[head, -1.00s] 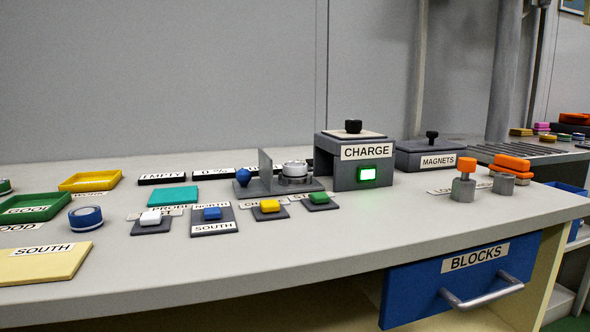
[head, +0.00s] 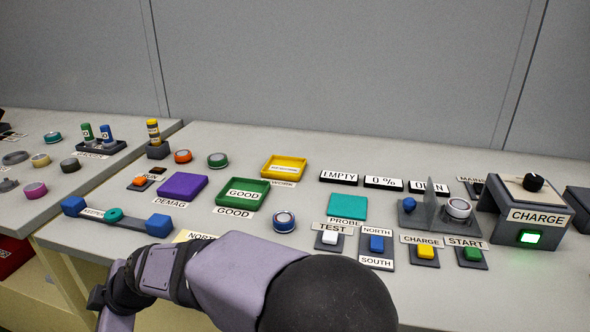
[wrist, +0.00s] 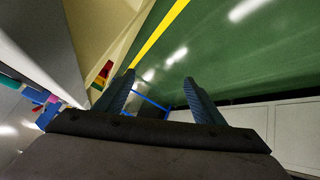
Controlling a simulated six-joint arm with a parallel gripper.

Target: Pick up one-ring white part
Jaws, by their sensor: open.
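A white, silver-edged round part (head: 459,208) sits in the grey holder (head: 440,226) beside an upright grey plate, left of the charge box. I cannot make out how many rings it has. My gripper (wrist: 160,90) is open and empty in the wrist view, with its two dark fingers apart above a green floor, away from the parts. In the head view my arm crosses the bottom edge, and the gripper's fingers cannot be made out there.
A blue-and-white round part (head: 284,221) stands beside the green GOOD tray (head: 243,196). Several coloured round parts lie on the left table. My arm hides part of the front edge.

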